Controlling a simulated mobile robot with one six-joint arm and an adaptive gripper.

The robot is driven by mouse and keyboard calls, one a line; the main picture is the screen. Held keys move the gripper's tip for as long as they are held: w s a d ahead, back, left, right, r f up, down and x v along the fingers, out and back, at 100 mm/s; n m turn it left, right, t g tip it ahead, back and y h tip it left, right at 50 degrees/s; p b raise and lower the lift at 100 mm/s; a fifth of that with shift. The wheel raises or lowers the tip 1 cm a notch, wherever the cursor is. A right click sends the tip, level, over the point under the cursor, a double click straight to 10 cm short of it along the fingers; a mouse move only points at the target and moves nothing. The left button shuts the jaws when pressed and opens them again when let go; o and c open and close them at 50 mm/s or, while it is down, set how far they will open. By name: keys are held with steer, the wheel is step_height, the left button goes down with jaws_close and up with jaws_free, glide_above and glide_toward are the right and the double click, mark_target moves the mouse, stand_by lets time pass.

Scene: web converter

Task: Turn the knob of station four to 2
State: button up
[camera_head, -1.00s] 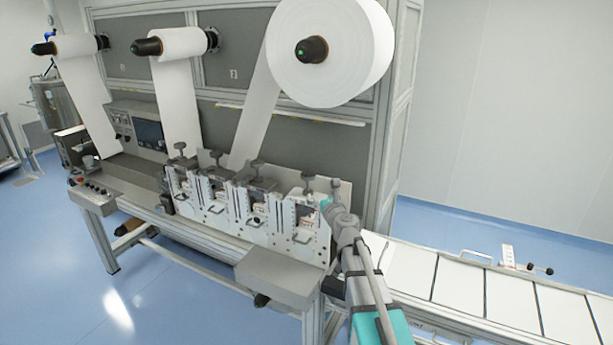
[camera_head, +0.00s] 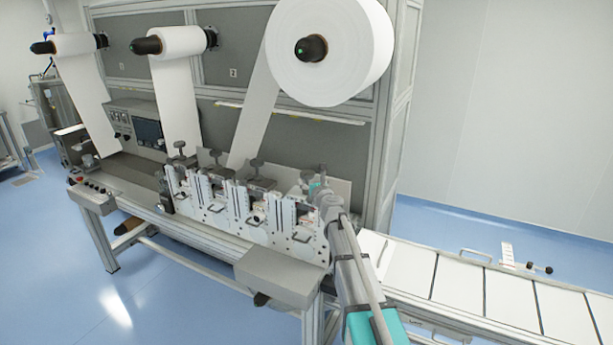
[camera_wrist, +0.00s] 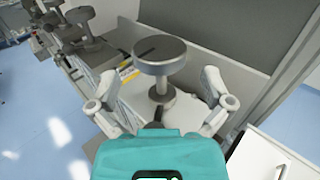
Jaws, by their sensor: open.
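The knob of station four (camera_wrist: 160,57) is a round grey disc with a dark line on its top, on a short stem. In the wrist view it stands upright between and beyond my fingers. My gripper (camera_wrist: 161,92) is open, one finger on each side of the knob's stem, with gaps visible on both sides. In the head view my gripper (camera_head: 316,184) is at the rightmost station (camera_head: 305,238) of the row and largely covers its knob. Any number scale by the knob is not readable.
Other stations with similar knobs (camera_head: 257,163) stand in a row to the left. A pale upright plate (camera_wrist: 225,75) is close behind the knob. A large white roll (camera_head: 345,50) hangs above. A conveyor (camera_head: 460,285) runs to the right.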

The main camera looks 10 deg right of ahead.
mark_target(310, 178)
steer(key=shift+w+a, duration=0.15)
steer(key=shift+w, duration=0.95)
steer(key=shift+w+a, duration=0.15)
steer(key=shift+w, duration=0.9)
